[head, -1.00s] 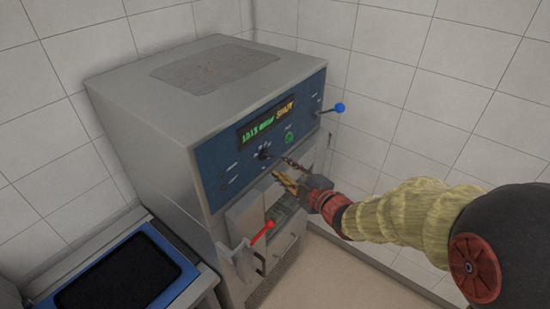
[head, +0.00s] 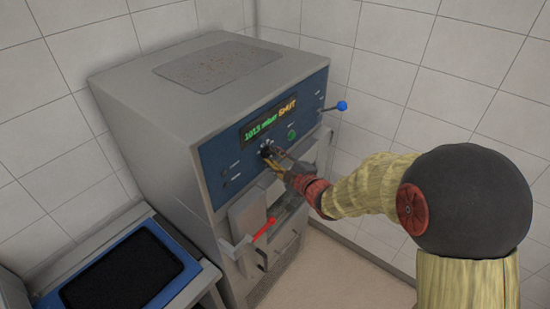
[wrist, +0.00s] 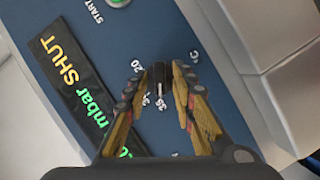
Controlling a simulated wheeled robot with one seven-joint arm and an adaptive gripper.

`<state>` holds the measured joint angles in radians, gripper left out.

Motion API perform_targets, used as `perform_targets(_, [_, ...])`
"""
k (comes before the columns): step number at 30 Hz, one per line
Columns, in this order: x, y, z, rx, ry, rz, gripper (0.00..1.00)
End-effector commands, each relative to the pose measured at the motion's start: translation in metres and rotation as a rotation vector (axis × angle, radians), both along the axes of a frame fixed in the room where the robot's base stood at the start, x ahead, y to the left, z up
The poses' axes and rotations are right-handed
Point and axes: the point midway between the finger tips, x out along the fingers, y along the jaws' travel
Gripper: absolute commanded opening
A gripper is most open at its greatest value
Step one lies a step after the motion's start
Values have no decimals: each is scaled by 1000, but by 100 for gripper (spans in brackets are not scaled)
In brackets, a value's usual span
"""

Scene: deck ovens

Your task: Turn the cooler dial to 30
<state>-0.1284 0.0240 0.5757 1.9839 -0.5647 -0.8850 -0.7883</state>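The cooler dial (wrist: 158,75) is a small black knob on the blue front panel, with a white line on it. In the wrist view the line points down toward the printed 35. A 20 is printed left of the knob; another label beside it is partly hidden. My gripper (wrist: 160,68) is open, with one finger on each side of the knob and a visible gap on both sides. In the head view my gripper (head: 270,157) is at the panel and partly covers the dial (head: 265,151).
The display (head: 268,121) reads 1013 mbar SHUT, with a green START button (head: 292,134) near it. A blue-knobbed lever (head: 341,106) is at the right, and a red handle (head: 264,229) is below. A blue-framed unit (head: 130,275) stands at the left.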

Motion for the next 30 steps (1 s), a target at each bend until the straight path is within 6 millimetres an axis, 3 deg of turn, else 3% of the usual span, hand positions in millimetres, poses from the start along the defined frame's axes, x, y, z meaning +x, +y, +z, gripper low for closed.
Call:
perform_targets(12, [0, 0, 0, 0, 0, 0, 0])
perform_targets(30, [0, -1, 1, 39, 54, -1, 0])
